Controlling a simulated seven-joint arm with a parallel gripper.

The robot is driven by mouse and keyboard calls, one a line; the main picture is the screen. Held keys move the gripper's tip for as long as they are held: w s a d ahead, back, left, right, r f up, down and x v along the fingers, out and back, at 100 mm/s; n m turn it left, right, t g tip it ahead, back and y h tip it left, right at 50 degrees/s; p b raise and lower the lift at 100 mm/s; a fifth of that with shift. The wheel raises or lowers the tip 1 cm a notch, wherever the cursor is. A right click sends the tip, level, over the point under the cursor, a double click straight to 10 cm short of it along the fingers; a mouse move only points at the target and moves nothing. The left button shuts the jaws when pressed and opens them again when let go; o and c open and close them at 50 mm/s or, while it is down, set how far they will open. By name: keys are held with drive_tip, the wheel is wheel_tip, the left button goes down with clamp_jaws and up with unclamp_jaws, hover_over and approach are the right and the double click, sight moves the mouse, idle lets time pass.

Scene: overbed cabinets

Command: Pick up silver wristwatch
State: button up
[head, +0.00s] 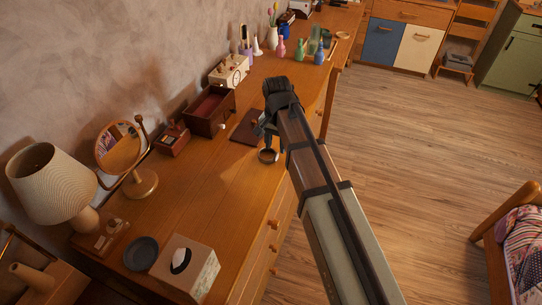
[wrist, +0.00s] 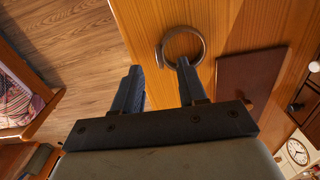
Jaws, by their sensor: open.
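The silver wristwatch (head: 268,155) looks like a grey ring on the wooden desk top, close to the desk's front edge. In the wrist view the watch (wrist: 203,44) shows as a round band with an open middle. My gripper (wrist: 158,66) is open and empty. Its right finger overlaps the near part of the band in the wrist view; I cannot tell whether it touches. The left finger shows over the floor beyond the desk edge. In the head view my gripper (head: 266,128) is by the watch, with its fingers partly hidden by my arm.
A dark brown notebook (head: 245,128) lies just beyond the watch. An open wooden box (head: 209,108), a round mirror (head: 119,149), a lamp (head: 50,182) and a tissue box (head: 186,266) also stand on the desk (head: 215,205). The desk area left of the watch is clear.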

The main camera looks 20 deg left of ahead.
sight(276, 153)
drive_tip(key=shift+w+f, duration=0.1)
drive_tip(key=shift+f, duration=2.4)
clamp_jaws()
